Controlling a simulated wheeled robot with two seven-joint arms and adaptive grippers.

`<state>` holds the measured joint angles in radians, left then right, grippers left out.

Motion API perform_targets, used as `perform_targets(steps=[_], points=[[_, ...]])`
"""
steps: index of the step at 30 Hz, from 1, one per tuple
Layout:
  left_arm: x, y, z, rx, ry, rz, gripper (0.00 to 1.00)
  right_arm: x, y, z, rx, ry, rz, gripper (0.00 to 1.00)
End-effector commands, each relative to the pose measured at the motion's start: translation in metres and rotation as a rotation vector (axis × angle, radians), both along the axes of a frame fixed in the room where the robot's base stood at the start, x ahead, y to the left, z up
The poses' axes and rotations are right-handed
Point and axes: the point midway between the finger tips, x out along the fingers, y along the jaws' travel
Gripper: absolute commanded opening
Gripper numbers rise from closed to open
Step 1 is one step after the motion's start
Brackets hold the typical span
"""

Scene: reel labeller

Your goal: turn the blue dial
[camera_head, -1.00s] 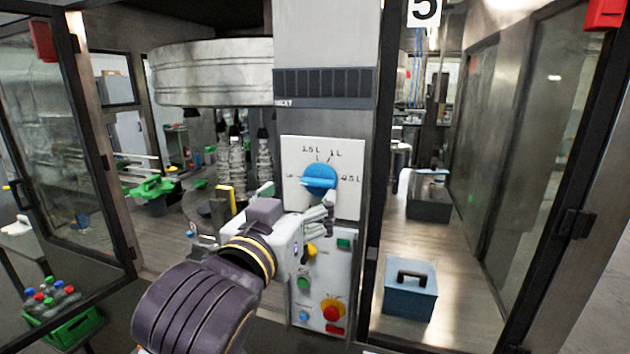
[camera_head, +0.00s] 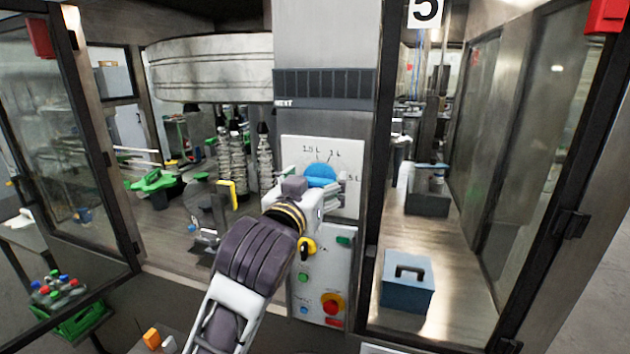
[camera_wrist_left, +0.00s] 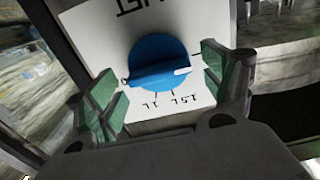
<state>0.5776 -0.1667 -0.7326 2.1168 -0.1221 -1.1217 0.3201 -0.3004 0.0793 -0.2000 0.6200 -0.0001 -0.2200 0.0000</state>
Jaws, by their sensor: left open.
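The blue dial (camera_head: 321,174) sits on a white plate (camera_head: 350,150) marked with volumes, on the machine's grey column. In the head view its lower part is hidden by my left gripper (camera_head: 318,188). In the left wrist view the whole blue dial (camera_wrist_left: 159,64) shows, with a raised bar and a white pointer mark. My left gripper (camera_wrist_left: 159,92) is open there, with one green-padded finger on each side of the dial. I cannot tell whether the fingers touch it. My right gripper is not in view.
A green crate of bottles (camera_head: 75,320) is at the lower left.

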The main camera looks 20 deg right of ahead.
Motion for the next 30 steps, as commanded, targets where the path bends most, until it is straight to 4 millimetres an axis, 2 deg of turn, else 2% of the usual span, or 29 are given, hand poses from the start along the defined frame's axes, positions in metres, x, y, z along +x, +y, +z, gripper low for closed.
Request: perform_targets(steps=[11,21,30], points=[[0.0021,-0.0014,-0.0004,0.000,0.000,0.000,0.82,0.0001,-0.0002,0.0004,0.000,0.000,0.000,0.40],[0.0020,-0.0012,-0.0005,0.000,0.000,0.000,0.38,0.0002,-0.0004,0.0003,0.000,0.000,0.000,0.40],[0.0019,-0.0013,-0.0008,0.019,-0.011,0.000,0.36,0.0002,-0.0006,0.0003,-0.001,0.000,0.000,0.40]])
